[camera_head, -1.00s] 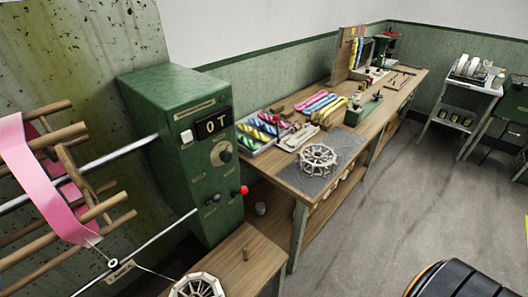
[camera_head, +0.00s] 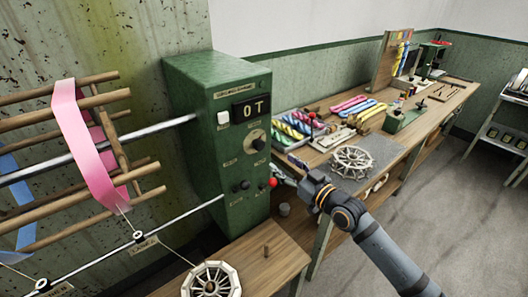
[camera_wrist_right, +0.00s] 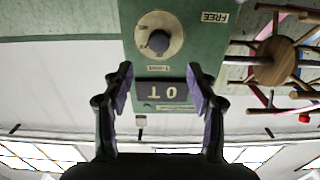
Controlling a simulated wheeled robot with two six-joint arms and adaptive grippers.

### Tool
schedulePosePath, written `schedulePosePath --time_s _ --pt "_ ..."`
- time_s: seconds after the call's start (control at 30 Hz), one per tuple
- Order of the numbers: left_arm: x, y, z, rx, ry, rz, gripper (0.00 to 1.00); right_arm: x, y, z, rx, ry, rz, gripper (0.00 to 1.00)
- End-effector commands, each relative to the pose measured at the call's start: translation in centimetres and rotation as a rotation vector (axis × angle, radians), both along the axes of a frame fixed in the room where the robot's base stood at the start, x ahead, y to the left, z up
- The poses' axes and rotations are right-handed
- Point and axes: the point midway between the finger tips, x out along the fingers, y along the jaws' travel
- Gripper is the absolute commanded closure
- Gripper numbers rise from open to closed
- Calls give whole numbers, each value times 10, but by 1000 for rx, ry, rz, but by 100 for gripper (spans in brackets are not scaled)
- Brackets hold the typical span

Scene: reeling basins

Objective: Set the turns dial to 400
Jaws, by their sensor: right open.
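The turns dial (camera_head: 257,141) is a dark knob on a pale round plate on the front of the green machine (camera_head: 190,90). The dial also shows in the upside-down right wrist view (camera_wrist_right: 159,41); its setting is too small to read. Above it in the head view, the display (camera_head: 251,109) reads "0 T"; it also shows in the wrist view (camera_wrist_right: 162,92). My right gripper (camera_head: 284,168) is in front of the panel, right of and below the dial in the head view. Its fingers (camera_wrist_right: 160,85) are open and empty, apart from the dial. My left gripper is out of view.
A red-tipped lever (camera_head: 273,183) and small dark knobs (camera_head: 242,185) sit low on the panel, close to my right gripper. A reel with pink ribbon (camera_head: 80,140) stands left. A bench (camera_head: 330,180) with a white wheel extends right.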

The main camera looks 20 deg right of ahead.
Motion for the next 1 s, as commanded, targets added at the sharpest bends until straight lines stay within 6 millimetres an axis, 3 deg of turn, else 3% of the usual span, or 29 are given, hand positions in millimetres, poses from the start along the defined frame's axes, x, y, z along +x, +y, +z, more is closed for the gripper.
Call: schedulePosePath --time_s 0.17,0.27,0.6,1.0 --pt "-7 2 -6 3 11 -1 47 13 2 -2 6 -1 -8 42" --pt "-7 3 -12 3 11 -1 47 30 10 -1 10 -4 -4 42" --pt "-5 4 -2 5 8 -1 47 89 31 1 3 2 -4 42" --pt "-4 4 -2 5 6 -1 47 99 35 -1 -1 2 -3 42"
